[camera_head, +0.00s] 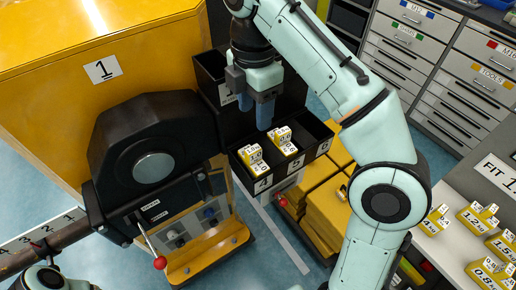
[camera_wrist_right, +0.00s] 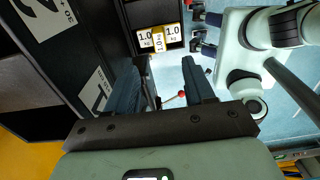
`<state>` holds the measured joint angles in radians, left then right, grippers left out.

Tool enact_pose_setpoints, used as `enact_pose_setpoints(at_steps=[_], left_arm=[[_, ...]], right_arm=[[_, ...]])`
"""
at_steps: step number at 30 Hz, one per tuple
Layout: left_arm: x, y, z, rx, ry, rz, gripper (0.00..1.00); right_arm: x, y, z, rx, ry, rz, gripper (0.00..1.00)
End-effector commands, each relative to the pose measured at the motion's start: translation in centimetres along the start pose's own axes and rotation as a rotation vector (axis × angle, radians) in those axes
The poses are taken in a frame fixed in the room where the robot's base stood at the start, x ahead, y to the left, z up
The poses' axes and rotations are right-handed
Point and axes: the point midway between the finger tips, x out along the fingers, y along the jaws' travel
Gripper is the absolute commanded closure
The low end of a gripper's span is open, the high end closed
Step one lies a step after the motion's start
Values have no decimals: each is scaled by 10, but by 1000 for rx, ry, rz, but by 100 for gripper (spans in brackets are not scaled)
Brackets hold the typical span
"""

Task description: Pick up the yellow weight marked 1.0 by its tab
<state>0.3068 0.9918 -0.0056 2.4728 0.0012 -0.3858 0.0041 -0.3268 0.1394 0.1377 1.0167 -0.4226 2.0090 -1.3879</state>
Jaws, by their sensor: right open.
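In the head view a yellow weight with white 1.0 labels (camera_head: 257,166) sits in the compartment marked 4 of a black bin (camera_head: 272,178). The wrist view shows a yellow weight marked 1.0 (camera_wrist_right: 160,38), its tab in the middle, inside a dark compartment beyond the fingertips. My right gripper (camera_head: 256,110) points down above the bin, apart from the weights. Its blue fingers also show in the right wrist view (camera_wrist_right: 164,84), spread and empty. My left gripper is not visible; only part of my left arm shows at lower left.
Another yellow weight (camera_head: 284,140) stands in the compartment marked 5; compartment 6 looks empty. A taller black bin wall (camera_head: 209,68) rises behind. A black housing (camera_head: 150,150) and red-knobbed lever (camera_head: 159,262) are left. More weights (camera_head: 476,217) lie on the right bench.

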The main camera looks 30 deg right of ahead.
Motion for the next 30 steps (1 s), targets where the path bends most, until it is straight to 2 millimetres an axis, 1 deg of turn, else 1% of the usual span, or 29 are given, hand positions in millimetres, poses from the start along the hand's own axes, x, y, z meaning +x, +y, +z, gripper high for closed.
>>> enact_pose_setpoints(at_steps=[2,5,9,12,15,20,22,27,30], left_arm=[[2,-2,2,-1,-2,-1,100],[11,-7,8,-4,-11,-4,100],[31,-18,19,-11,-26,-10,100],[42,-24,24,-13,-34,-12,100],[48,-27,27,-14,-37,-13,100],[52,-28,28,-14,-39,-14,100],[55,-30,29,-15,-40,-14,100],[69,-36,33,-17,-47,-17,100],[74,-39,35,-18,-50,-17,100]], right_arm=[[3,0,0,0,0,-2,47],[16,-1,0,0,0,-6,47],[46,-2,0,1,-1,-9,47],[64,-1,0,1,-1,-7,47],[77,-1,0,2,-1,-5,47],[85,0,0,2,0,-2,47],[91,0,-1,2,-1,-3,47],[118,2,-3,2,-1,-4,47],[130,2,-3,2,0,-4,47]])
